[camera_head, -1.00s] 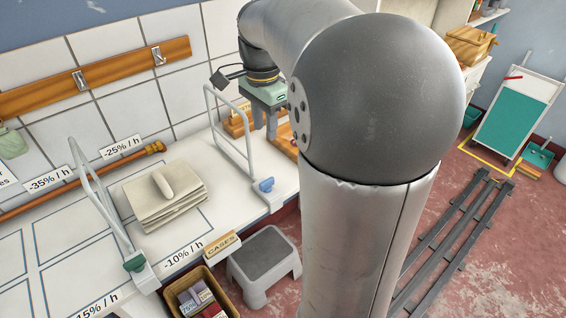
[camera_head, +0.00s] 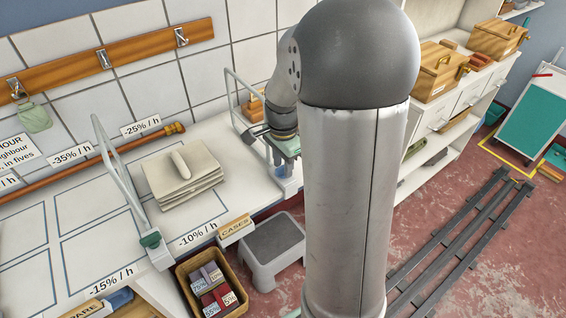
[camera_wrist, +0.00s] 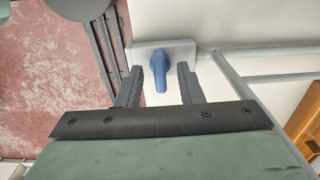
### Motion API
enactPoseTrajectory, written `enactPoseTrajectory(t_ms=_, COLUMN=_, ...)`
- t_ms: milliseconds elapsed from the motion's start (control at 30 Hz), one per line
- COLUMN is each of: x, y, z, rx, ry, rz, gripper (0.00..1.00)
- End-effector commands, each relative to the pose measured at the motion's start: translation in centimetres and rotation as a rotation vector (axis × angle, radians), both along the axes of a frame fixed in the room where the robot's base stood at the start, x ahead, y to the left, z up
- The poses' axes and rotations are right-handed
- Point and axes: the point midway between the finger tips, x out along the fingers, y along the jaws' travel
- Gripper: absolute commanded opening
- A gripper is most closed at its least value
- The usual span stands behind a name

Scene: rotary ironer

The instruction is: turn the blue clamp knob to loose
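The blue clamp knob (camera_wrist: 159,70) shows in the wrist view on a pale clamp base (camera_wrist: 178,48) at the table's edge. Its handle points down the picture, towards my gripper. My gripper (camera_wrist: 158,72) is open, with one finger on each side of the knob and a visible gap on both sides. In the head view my gripper (camera_head: 287,165) is over the clamp at the right end of the white table; the knob there is mostly hidden behind the gripper and arm.
The clamp's wire frame (camera_head: 232,98) rises beside my gripper. A second frame with a green knob (camera_head: 150,239) stands further left. Folded cloths (camera_head: 182,180) lie between them. A step stool (camera_head: 272,248) and a basket (camera_head: 181,277) stand below the table's front edge.

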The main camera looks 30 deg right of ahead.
Motion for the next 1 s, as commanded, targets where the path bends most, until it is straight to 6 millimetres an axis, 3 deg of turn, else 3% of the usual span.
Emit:
enactPoseTrajectory(t_ms=267, x=0.00, y=-0.01, z=-0.23, rx=0.000, ry=-0.001, rz=0.000, gripper=0.34)
enactPoseTrajectory(t_ms=300, x=0.00, y=-0.01, z=-0.23, rx=0.000, ry=-0.001, rz=0.000, gripper=0.31)
enactPoseTrajectory(t_ms=400, x=0.00, y=-0.02, z=-0.21, rx=0.000, ry=-0.001, rz=0.000, gripper=0.03)
enactPoseTrajectory(t_ms=433, x=0.00, y=-0.02, z=-0.21, rx=0.000, ry=-0.001, rz=0.000, gripper=0.00)
enactPoseTrajectory(t_ms=767, x=0.01, y=-0.03, z=-0.20, rx=-0.001, ry=-0.001, rz=0.021, gripper=0.00)
enactPoseTrajectory(t_ms=1000, x=0.04, y=-0.05, z=-0.23, rx=-0.001, ry=-0.002, rz=0.131, gripper=0.00)
